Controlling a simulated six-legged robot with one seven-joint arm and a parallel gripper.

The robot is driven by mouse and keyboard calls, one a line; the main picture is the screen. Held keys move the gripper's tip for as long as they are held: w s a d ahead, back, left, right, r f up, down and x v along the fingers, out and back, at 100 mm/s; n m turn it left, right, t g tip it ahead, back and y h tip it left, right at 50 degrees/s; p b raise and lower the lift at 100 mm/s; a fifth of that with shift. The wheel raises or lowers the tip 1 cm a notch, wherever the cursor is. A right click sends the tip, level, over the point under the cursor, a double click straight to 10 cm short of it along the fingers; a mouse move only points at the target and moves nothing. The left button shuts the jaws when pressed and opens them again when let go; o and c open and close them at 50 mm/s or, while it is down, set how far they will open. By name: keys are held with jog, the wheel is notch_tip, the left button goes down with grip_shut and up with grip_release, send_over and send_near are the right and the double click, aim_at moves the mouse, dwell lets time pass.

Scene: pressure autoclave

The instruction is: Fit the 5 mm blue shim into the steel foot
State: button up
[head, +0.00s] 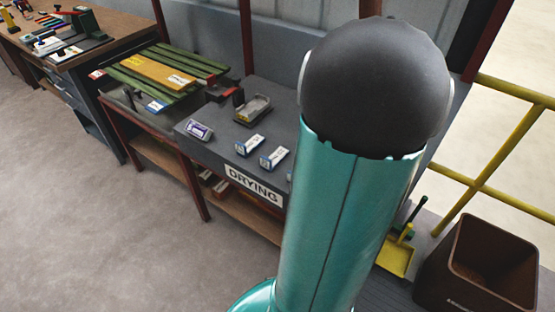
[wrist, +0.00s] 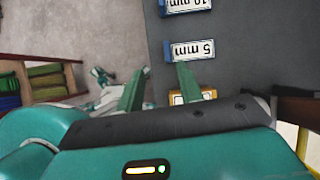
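In the wrist view, a white label reading "5 mm" (wrist: 193,49) shows upside down, with a blue edge at its left end, on the dark grey table top. My gripper (wrist: 160,76) is open, its two green fingers apart with nothing seen between the tips. The right fingertip is just below the 5 mm label in the picture; I cannot tell whether they touch. In the head view, a grey metal piece with a raised rim, likely the steel foot (head: 252,110), sits on the drying table. My arm hides my gripper there.
A second label reading "10 mm" (wrist: 188,5) lies above. Blue-and-white pieces (head: 249,145) and (head: 274,158) and a purple-and-white one (head: 198,131) sit on the drying table (head: 222,127). A green slatted rack (head: 190,60) is behind left. A brown bin (head: 480,270) stands right.

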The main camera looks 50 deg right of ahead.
jog(key=shift+m, duration=0.5)
jog(key=x, duration=0.5)
jog(key=s+d+x, duration=0.1)
jog(key=x, duration=0.2)
jog(key=shift+w+d+f, duration=0.1)
jog(key=shift+f, duration=0.45)
jog(key=shift+x, duration=2.65)
jog(key=shift+c, duration=0.5)
grip_shut()
